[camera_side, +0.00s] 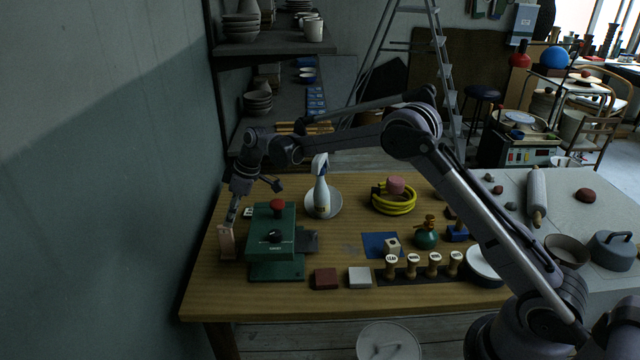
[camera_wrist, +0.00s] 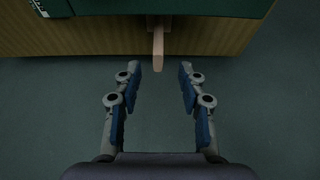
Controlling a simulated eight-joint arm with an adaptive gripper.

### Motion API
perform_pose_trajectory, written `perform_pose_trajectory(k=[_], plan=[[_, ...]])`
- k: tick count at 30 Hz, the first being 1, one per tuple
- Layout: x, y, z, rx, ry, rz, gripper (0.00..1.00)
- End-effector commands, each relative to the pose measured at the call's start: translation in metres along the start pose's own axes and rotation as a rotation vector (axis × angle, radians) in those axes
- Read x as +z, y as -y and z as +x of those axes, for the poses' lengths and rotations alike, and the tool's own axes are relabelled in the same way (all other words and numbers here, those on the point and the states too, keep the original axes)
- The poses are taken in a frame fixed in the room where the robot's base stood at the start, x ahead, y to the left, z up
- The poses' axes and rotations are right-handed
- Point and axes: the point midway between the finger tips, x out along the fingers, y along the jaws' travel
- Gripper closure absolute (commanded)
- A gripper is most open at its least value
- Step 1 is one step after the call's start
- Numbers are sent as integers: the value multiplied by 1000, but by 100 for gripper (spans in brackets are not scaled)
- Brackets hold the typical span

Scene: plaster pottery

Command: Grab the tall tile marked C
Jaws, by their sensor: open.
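A tall pale pinkish tile (camera_side: 227,241) stands upright at the table's left end, left of the green machine. No letter on it can be read. In the wrist view the tile (camera_wrist: 158,47) shows as a narrow pale piece, between the lines of the two fingers and just beyond or level with their tips. My gripper (camera_side: 232,216) is open and points down right above the tile in the side view. In the wrist view my gripper (camera_wrist: 160,68) has its blue-padded fingers wide apart, with clear space on both sides of the tile.
The green machine (camera_side: 273,232) with a red knob stands close on the tile's right. The grey wall (camera_side: 110,180) is to the left. A spray bottle (camera_side: 321,193), a yellow coil (camera_side: 393,203) and several stamps stand farther right on the wooden table (camera_side: 215,290).

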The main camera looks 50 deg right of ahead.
Motion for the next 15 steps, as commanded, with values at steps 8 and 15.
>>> perform_pose_trajectory(k=[8, 15], plan=[[0, 0, 33, 1, 0, 0, 59], [1, -1, 53, 1, 0, 0, 59]])
